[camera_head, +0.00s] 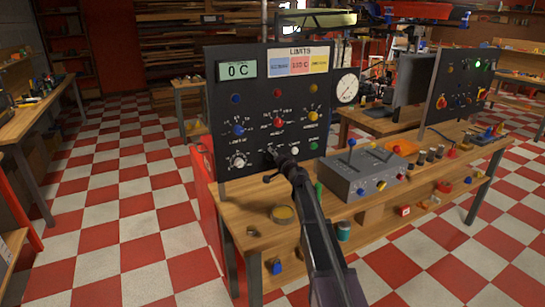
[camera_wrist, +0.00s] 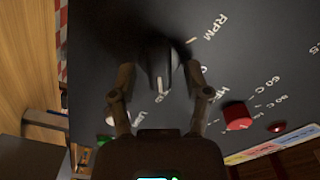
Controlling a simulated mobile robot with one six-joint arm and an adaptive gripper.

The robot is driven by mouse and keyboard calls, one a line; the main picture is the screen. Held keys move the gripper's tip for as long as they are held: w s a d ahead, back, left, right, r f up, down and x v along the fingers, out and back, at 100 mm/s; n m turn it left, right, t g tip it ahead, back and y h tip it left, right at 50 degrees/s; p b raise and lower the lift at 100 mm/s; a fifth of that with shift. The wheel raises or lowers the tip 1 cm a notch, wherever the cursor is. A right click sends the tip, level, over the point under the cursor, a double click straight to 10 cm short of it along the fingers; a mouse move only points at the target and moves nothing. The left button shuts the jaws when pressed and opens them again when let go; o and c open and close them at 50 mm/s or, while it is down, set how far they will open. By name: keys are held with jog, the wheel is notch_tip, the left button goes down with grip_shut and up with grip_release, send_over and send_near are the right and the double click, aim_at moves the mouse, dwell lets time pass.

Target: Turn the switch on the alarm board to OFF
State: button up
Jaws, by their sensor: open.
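A black upright board (camera_head: 222,105) headed LIMITS stands on the near left end of the wooden bench, with a display reading 0 C. I cannot read the word alarm on it. In the wrist view a black rotary switch (camera_wrist: 157,62) with a white pointer mark sits on the dark panel (camera_wrist: 110,30). Its mark points toward the bottom of that picture. RPM is printed beside it; I see no OFF label. My gripper (camera_wrist: 160,75) is open, with one finger on each side of the switch; contact is unclear. In the head view my gripper (camera_head: 275,165) covers the board's lower middle.
A red knob (camera_wrist: 238,115) and a pale knob (camera_wrist: 110,118) are close by on the panel. A second black board (camera_head: 455,90) stands farther right.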

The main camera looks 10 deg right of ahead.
grip_shut()
jog(key=shift+a, duration=0.3)
jog(key=shift+d, duration=0.25)
jog(key=shift+n, duration=0.3)
jog(key=n, duration=0.4)
jog(key=shift+w+r, duration=0.1)
jog(key=n, duration=0.3)
jog(key=shift+n, duration=0.3)
jog(key=shift+a+n, duration=0.15)
jog(key=shift+n, duration=1.55)
